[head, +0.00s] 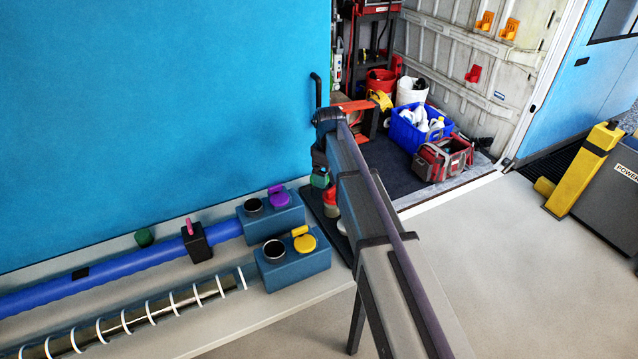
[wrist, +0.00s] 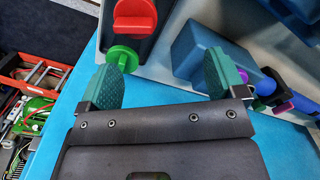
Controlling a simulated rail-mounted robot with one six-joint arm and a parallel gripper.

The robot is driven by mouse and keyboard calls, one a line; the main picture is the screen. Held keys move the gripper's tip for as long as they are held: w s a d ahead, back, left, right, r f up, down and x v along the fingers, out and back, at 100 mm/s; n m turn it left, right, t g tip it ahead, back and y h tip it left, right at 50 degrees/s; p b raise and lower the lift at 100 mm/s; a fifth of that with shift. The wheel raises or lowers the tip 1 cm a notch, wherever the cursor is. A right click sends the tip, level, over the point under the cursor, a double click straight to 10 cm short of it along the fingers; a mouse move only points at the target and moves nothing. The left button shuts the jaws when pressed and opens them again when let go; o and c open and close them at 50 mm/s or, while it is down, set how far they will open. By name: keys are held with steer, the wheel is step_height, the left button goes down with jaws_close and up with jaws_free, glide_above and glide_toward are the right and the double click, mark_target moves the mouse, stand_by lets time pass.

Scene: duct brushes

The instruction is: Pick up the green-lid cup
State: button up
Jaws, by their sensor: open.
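A green lid (wrist: 122,57), round with a raised grip bar, shows in the wrist view close to the tip of my left finger. The cup under it is mostly hidden. My gripper (wrist: 163,75) is open, with its two teal pads wide apart and nothing between them. The green lid lies at and just beyond the left pad, not midway between the pads; I cannot tell whether they touch. In the head view my gripper (head: 319,178) points down beside the dark tray, partly hidden by my arm, and I cannot make out the green lid there.
A red lid (wrist: 135,14) is right beyond the green one. Blue blocks (head: 292,268) with purple (head: 279,196) and yellow (head: 303,239) lids stand left of my gripper.

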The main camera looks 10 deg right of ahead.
steer(key=w+n, duration=1.1)
steer(key=w, duration=0.1)
step_height(320, 180, down, 11)
steer(key=b, duration=1.1)
steer(key=shift+w+a+r, duration=0.1)
steer(key=shift+r, duration=0.3)
steer(key=shift+c, duration=0.3)
steer(key=c, duration=1.2)
steer(key=shift+r+p, duration=0.1)
steer(key=shift+p, duration=0.25)
steer(key=shift+c, duration=0.2)
